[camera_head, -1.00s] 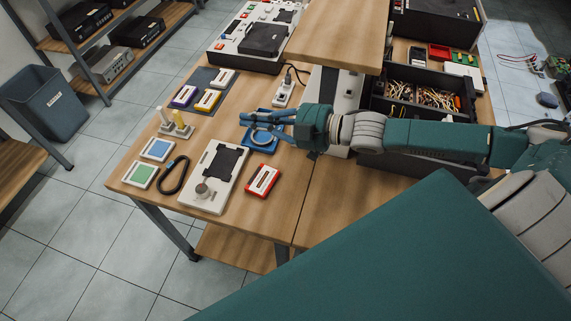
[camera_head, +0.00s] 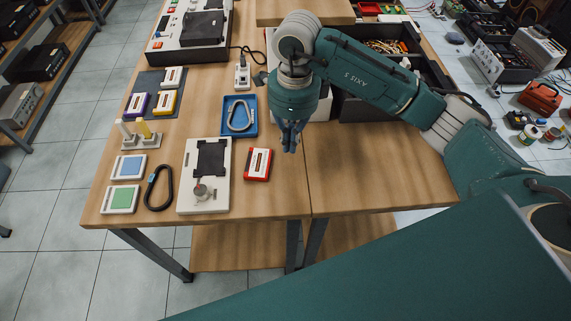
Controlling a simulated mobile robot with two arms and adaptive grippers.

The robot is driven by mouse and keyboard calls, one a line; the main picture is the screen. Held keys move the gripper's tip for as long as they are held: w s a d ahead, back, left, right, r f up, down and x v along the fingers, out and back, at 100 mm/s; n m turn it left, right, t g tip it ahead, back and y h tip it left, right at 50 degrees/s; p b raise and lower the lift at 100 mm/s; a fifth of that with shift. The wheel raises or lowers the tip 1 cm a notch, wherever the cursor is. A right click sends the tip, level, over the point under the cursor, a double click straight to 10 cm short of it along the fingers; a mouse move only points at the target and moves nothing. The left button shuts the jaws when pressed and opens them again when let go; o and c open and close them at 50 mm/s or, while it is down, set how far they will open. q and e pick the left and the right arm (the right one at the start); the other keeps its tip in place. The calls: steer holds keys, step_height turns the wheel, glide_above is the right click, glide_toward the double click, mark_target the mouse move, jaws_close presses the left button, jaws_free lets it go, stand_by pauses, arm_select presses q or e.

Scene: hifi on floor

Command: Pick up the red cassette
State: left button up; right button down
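The red cassette (camera_head: 257,164), with a white label, lies flat on the wooden workbench, right of the white device with a black top. My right gripper (camera_head: 290,148) points down over the bench, a little to the right of the cassette and farther back. It is apart from the cassette and nothing shows in it. Its fingers look close together from this side, so I cannot tell whether it is open or shut. My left gripper is not in view.
A blue tray (camera_head: 252,128) with a carabiner-like loop lies behind the cassette. The white device (camera_head: 188,180) is close on its left, beside a black carabiner (camera_head: 151,190). Yellow, white and purple-edged cassettes lie on a dark mat (camera_head: 146,83). The bench right of the cassette is clear.

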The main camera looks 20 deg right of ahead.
mark_target(279, 167)
steer(key=shift+h, duration=0.3)
steer(key=f+p, duration=0.1)
steer(key=f, duration=0.2)
steer(key=f+p, duration=0.1)
steer(key=f, duration=0.2)
steer(key=d+f+p, duration=0.1)
steer(key=f, duration=0.2)
steer(key=shift+w+f, duration=0.2)
steer(key=shift+f, duration=0.2)
steer(key=shift+w+a+r+p, duration=0.1)
steer(key=shift+w+a+p, duration=0.25)
steer(key=shift+a, duration=0.2)
steer(key=shift+w+a+p, duration=0.25)
steer(key=shift+w+a, duration=0.05)
steer(key=shift+a, duration=0.25)
steer(key=shift+w+a, duration=0.4)
steer(key=shift+a, duration=0.15)
steer(key=shift+d, duration=0.1)
